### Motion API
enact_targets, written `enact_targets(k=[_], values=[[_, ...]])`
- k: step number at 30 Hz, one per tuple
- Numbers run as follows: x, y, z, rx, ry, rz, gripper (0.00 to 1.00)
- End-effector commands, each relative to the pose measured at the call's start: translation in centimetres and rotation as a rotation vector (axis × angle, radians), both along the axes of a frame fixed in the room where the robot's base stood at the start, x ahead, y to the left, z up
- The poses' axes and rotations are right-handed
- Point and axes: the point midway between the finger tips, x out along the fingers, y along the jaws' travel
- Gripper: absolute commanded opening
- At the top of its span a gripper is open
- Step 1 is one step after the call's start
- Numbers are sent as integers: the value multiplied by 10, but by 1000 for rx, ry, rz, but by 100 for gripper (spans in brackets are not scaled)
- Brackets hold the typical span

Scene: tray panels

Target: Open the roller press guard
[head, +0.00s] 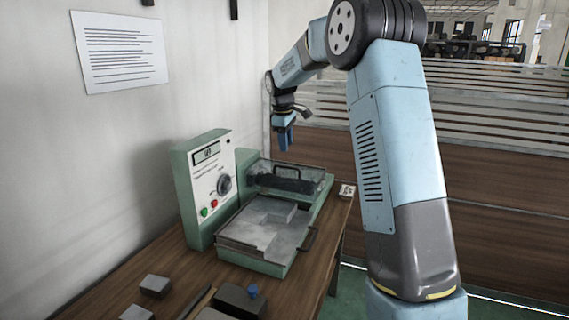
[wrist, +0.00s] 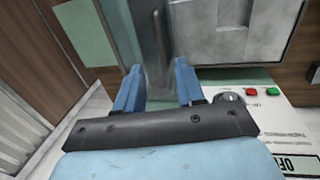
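The roller press (head: 255,200) is a green machine on the wooden table. Its guard (head: 318,178) is a clear cover at the back, lying low over a dark roller (head: 285,184). A dark handle (head: 288,168) stands on the guard. My gripper (head: 285,146) hangs above the back of the guard, fingers pointing down, apart from it. In the wrist view my gripper (wrist: 158,72) is open, with a clear gap between its blue fingers and nothing held. A grey upright bar (wrist: 157,30) shows just beyond the gap; I cannot tell for sure whether it is the handle.
The control panel (head: 211,180) with dial, buttons and display rises on the press's left. Grey blocks (head: 155,286) and a dark box (head: 240,300) lie on the table's near end. A wall stands left.

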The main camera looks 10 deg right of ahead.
Motion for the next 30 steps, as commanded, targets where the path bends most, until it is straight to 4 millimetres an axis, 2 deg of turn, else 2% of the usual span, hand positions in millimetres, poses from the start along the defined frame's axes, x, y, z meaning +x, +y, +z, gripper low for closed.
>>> enact_targets(k=[9,15,21,28,30], values=[[8,-6,-54,0,2,1,38],[12,-8,-76,1,0,1,38],[13,-9,-85,0,0,1,38],[13,-9,-85,1,0,1,38],[13,-9,-85,1,0,1,33]])
